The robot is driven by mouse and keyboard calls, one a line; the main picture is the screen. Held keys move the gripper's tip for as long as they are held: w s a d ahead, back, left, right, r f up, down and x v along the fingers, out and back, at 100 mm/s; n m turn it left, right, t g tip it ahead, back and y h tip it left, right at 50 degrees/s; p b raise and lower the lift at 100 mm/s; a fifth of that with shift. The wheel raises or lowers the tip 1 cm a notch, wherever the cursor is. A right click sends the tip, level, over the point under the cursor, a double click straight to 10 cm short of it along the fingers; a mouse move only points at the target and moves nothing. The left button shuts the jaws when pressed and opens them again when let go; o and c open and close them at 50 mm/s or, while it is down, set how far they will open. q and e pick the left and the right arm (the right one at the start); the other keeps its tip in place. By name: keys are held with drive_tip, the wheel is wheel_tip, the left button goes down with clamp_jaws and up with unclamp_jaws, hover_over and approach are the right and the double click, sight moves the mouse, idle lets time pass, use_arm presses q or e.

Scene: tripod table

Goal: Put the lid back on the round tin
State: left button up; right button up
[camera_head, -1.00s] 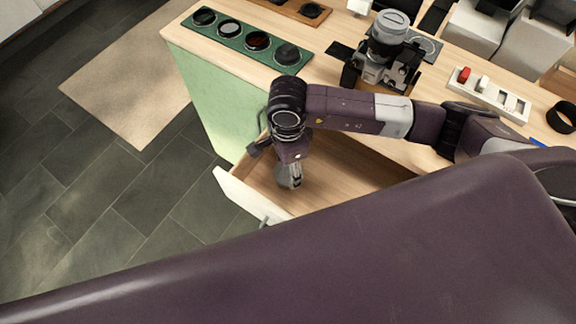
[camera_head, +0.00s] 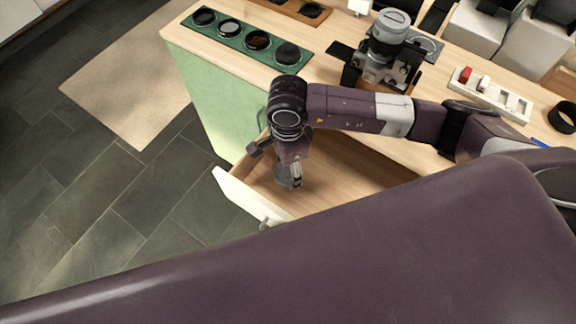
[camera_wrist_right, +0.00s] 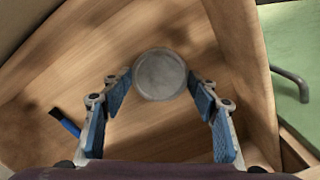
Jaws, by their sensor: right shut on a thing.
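A round grey metal disc (camera_wrist_right: 160,74), which looks like the lid, is between the fingertips of my right gripper (camera_wrist_right: 160,88) in the right wrist view. The fingertips touch its sides, and the gripper is shut on it. In the head view my right gripper (camera_head: 295,178) points down into the open drawer, with the grey disc partly visible beside its fingers. I cannot make out an open round tin for certain in either view. My left gripper is not in view.
The open drawer (camera_head: 340,182) has a pale front (camera_head: 238,198) and close side walls. A blue-and-black item (camera_wrist_right: 64,121) lies inside. On the tabletop are a green tray of round filters (camera_head: 243,45), a camera (camera_head: 383,70) and a white switch strip (camera_head: 492,95).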

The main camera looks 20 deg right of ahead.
drive_tip(key=shift+f+b, duration=0.2)
drive_tip(key=shift+b, duration=0.45)
idle(0.9)
idle(0.4)
drive_tip(key=o, duration=1.2)
drive_tip(key=shift+o, duration=0.2)
drive_tip(key=shift+r, duration=0.1)
drive_tip(key=shift+r+p, duration=1.85)
drive_tip(key=shift+r, duration=1.6)
drive_tip(key=shift+c, duration=0.4)
clamp_jaws()
drive_tip(key=shift+f, duration=0.2)
